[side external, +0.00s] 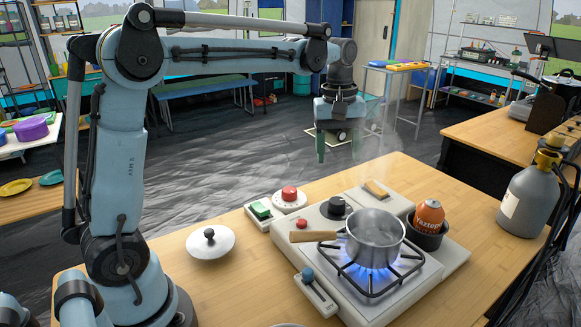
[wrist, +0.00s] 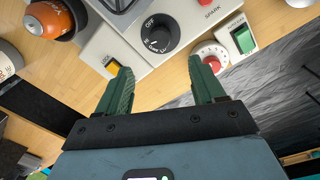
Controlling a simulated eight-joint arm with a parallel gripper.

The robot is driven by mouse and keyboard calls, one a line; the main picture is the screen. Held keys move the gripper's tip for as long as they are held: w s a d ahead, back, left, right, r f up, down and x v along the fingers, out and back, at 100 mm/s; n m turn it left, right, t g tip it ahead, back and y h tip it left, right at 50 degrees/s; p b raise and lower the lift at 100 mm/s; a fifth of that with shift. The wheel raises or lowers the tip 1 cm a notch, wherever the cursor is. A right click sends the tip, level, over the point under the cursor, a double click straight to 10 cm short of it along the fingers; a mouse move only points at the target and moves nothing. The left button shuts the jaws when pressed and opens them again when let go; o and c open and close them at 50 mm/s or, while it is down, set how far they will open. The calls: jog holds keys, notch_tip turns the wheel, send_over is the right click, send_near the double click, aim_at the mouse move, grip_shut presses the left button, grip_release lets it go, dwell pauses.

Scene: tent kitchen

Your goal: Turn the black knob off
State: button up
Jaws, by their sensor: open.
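The black knob (side external: 336,208) sits on the back part of the white gas stove (side external: 441,240). In the wrist view the knob (wrist: 158,33) is near the top centre, with "OFF" printed beside it. I cannot tell clearly where its pointer is set. A blue flame (side external: 368,274) burns under the steaming metal pot (side external: 376,236). My gripper (side external: 338,158) hangs above and behind the knob, clear of the stove. In the wrist view its green fingers (wrist: 161,68) are apart with nothing between them, and the knob is beyond their tips, not touched.
A yellow lock slider (wrist: 112,67) is left of the knob. A red dial (side external: 289,195) and green switch (side external: 260,209) are on the other side. An orange canister (side external: 429,217) stands right of the pot, whose wooden handle (side external: 317,236) passes in front of the knob. A lid (side external: 210,243) lies left.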

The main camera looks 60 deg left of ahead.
aim_at(337, 200)
jog(key=f, duration=1.2)
jog(key=shift+w+d+f, duration=0.15)
jog(key=shift+w+d, duration=0.05)
jog(key=shift+w, duration=0.05)
jog(key=shift+c, duration=0.3)
jog(key=c, duration=1)
jog(key=m, duration=0.6)
jog(key=shift+a+m, duration=0.15)
jog(key=shift+m, duration=0.15)
jog(key=m, duration=0.3)
jog(key=shift+m, duration=0.3)
jog(key=shift+w+m+g, duration=0.1)
jog(key=shift+m+g, duration=0.2)
jog(key=shift+m, duration=1.6)
